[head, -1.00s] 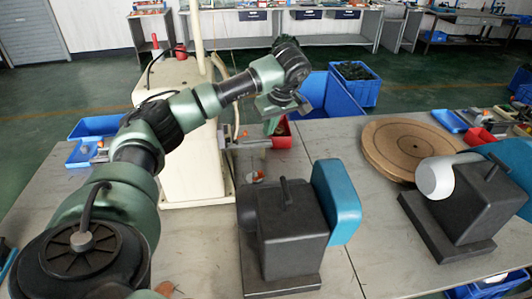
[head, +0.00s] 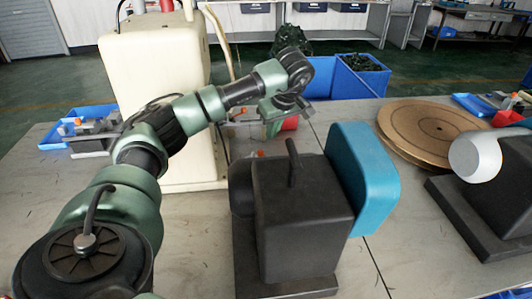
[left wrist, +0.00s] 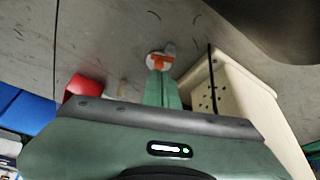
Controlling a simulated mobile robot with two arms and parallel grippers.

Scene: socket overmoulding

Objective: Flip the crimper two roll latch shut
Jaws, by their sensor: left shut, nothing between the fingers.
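A dark grey machine (head: 300,215) with a teal side housing (head: 365,180) stands on the table in front of me. A short dark lever (head: 294,165) stands upright on its top. A second such machine (head: 510,185) with a white rounded part (head: 475,157) is at the right edge, partly cut off. I cannot tell which is crimper two. My left gripper (head: 272,130) is beyond the nearer machine, above the table and apart from the lever. In the left wrist view its green fingers (left wrist: 162,88) are together and empty, pointing towards a small orange and white part (left wrist: 160,61). My right gripper does not show.
A tall cream cabinet (head: 160,80) stands left of the gripper. A red bin (head: 290,123) is just beyond the gripper, with blue crates (head: 350,82) behind. The table front between the machines is clear (head: 405,240).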

